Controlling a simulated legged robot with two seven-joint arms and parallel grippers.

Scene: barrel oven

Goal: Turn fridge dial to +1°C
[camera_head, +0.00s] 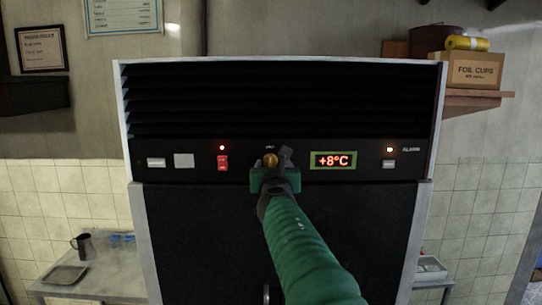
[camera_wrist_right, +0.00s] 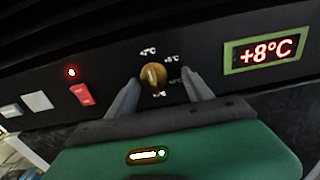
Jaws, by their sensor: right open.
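The fridge (camera_head: 280,230) is a tall black cabinet with a light frame, and its control panel runs across below the vents. The brass dial (camera_head: 270,160) sits in the middle of the panel; in the right wrist view the dial (camera_wrist_right: 153,77) has temperature marks around it. The display (camera_head: 333,160) reads +8°C in red, and the display also shows in the wrist view (camera_wrist_right: 264,50). My right gripper (camera_head: 271,164) is at the dial. In the wrist view its fingers (camera_wrist_right: 158,88) are open, one on each side of the dial, with gaps. My left gripper is not in view.
A red switch (camera_head: 222,162) with a red light above it is left of the dial. A button (camera_head: 389,164) under an amber alarm light is on the right. A table (camera_head: 100,275) with a jug stands at left; a shelf (camera_head: 475,102) with boxes hangs at right.

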